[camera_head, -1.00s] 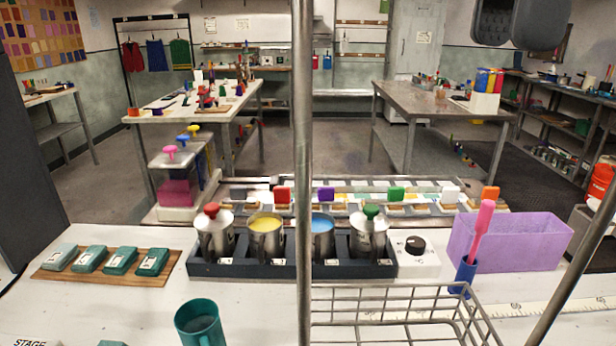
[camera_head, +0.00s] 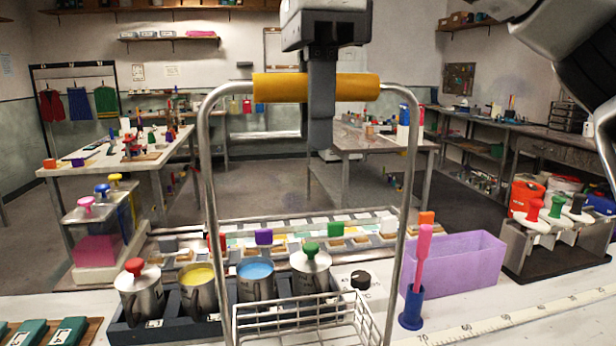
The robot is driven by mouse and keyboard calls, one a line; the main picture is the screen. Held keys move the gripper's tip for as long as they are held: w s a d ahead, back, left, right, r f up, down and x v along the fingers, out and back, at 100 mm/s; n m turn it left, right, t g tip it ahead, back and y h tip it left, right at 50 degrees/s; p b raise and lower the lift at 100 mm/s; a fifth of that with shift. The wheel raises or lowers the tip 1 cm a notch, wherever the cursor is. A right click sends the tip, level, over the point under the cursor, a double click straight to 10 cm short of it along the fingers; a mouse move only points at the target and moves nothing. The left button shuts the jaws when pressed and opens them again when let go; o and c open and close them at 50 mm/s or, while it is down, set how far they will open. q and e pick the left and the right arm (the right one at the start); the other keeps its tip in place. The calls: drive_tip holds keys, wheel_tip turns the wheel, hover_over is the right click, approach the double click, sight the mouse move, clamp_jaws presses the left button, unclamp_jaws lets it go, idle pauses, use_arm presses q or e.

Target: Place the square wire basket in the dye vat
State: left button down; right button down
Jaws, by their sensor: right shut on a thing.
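The square wire basket (camera_head: 300,322) is at the bottom centre, with a tall metal bail handle (camera_head: 212,190) topped by a yellow grip bar (camera_head: 280,87). My right gripper (camera_head: 321,95) is shut on the yellow grip bar from above. The basket's lower part is cut off by the frame edge, so I cannot tell whether it touches the table. A purple open-topped box (camera_head: 462,264), which looks like the dye vat, stands just right of the basket. My left gripper is out of view.
A dark rack with steel pots, including a red-knobbed one (camera_head: 138,292) and a blue-filled one (camera_head: 256,280), stands behind and left of the basket. A blue holder (camera_head: 411,307) with a pink-handled tool stands between basket and box. A ruler strip (camera_head: 510,320) lies in front.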

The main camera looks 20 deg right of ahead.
wheel_tip(320, 180, down, 6)
drive_tip(key=w+b, duration=0.2)
drive_tip(key=shift+r, duration=0.15)
drive_tip(key=c, duration=1.2)
unclamp_jaws()
drive_tip(key=shift+d, duration=0.1)
